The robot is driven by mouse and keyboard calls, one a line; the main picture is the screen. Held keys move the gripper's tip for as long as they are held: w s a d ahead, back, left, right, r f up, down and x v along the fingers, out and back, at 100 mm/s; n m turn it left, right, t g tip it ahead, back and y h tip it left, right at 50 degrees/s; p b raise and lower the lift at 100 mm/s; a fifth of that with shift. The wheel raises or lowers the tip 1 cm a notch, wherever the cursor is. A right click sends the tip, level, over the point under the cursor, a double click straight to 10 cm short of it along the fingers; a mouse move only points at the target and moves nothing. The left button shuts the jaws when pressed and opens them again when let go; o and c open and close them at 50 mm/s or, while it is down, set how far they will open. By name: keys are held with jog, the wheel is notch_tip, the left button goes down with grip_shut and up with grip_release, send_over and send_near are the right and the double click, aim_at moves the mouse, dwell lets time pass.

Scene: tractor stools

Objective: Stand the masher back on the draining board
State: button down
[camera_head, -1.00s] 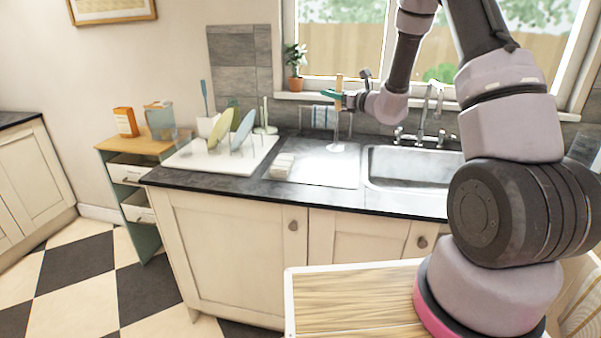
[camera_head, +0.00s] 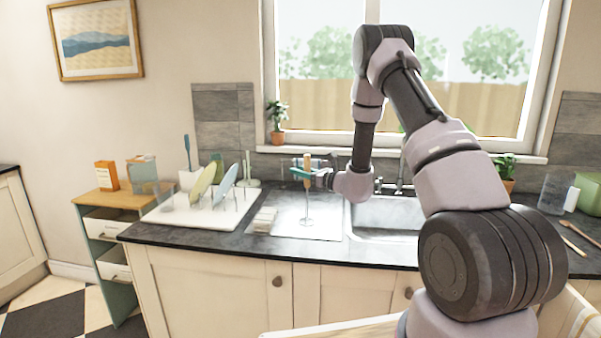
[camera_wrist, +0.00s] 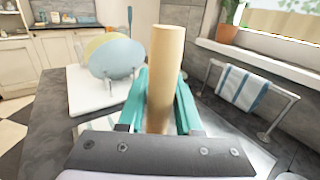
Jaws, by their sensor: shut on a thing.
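The masher has a pale wooden handle (camera_wrist: 166,65) and a thin metal shaft (camera_head: 307,201) with a flat foot. It stands upright over the steel draining board (camera_head: 330,229), left of the sink. Its foot is at or very close to the board; I cannot tell whether it touches. My gripper (camera_head: 306,173), with teal fingers, is shut on the wooden handle, coming from the right. In the wrist view the fingers (camera_wrist: 161,112) flank the handle, and its lower part is hidden.
A pale stacked block (camera_head: 264,219) lies left of the masher. Further left, a white tray (camera_head: 185,217) holds plates in a rack. A striped towel (camera_wrist: 242,88) hangs on a rail behind. The sink (camera_head: 385,214) is to the right, and a potted plant (camera_head: 277,120) stands on the sill.

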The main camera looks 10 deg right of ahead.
jog(key=c, duration=0.6)
grip_release()
jog(key=v, duration=1.1)
jog(key=s+a+r+n+g+y, duration=0.1)
jog(key=s+a+r+n+g, duration=0.5)
jog(key=s+r, duration=0.25)
jog(key=s+a+r+n+g+y, duration=0.1)
jog(key=s+a+r+n+g, duration=0.4)
jog(key=s+r+n, duration=0.4)
jog(key=s+d+r+n+t+h, duration=0.1)
jog(key=s+d+r+n+h, duration=0.1)
jog(key=s+d+n+h, duration=0.1)
jog(key=s+d+r+n+t+h, duration=0.1)
jog(key=s+d+r+n+h, duration=0.1)
jog(key=s, duration=0.5)
jog(key=s+d+r+n+t+h, duration=0.2)
jog(key=s+d+n+h, duration=0.2)
jog(key=s+d+h, duration=0.1)
jog(key=shift+d+h, duration=0.5)
jog(key=shift+d, duration=0.85)
